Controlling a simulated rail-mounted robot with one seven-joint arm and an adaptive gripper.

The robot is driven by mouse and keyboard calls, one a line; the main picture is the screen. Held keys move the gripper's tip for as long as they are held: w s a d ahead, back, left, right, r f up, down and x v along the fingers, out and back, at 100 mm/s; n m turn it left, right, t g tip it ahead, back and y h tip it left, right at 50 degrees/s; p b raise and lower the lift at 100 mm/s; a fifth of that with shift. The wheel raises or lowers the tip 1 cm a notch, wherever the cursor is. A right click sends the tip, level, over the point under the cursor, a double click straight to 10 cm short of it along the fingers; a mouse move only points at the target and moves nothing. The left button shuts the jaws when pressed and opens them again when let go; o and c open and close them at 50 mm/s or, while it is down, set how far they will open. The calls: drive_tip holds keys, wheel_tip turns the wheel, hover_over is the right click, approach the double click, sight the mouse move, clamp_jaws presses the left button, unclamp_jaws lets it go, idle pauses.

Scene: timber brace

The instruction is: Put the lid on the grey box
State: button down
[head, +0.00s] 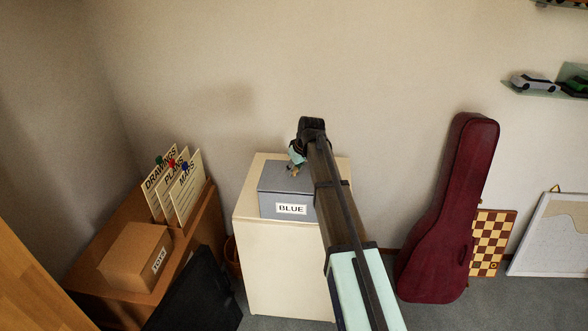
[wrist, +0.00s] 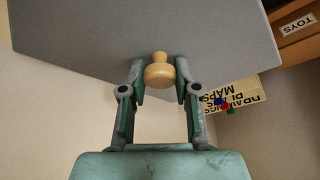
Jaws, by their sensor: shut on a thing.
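The grey box (head: 270,205) stands on a cream cabinet and has a white label reading BLUE on its front. A flat grey lid (wrist: 90,35) with a round wooden knob (wrist: 159,73) fills the upper part of the wrist view. In the head view the lid (head: 275,180) shows as the grey top over the box. My gripper (wrist: 160,82) is shut on the knob, one finger on each side. In the head view my gripper (head: 295,165) is above the box top, partly hidden by my arm. I cannot tell whether the lid touches the box rim all round.
The cream cabinet (head: 280,260) stands against the wall. To its left, a wooden desk (head: 185,265) carries a TOYS box (head: 135,255) and upright folders (head: 175,190). A dark panel (head: 200,295) leans in front. A red guitar case (head: 450,215) and a chessboard (head: 490,240) are at right.

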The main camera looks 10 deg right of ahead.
drive_tip(key=shift+f, duration=0.25)
drive_tip(key=c, duration=0.8)
unclamp_jaws()
drive_tip(key=shift+o, duration=0.2)
drive_tip(key=shift+r, duration=0.15)
drive_tip(key=shift+r+p, duration=1.6)
drive_tip(key=shift+r, duration=1.8)
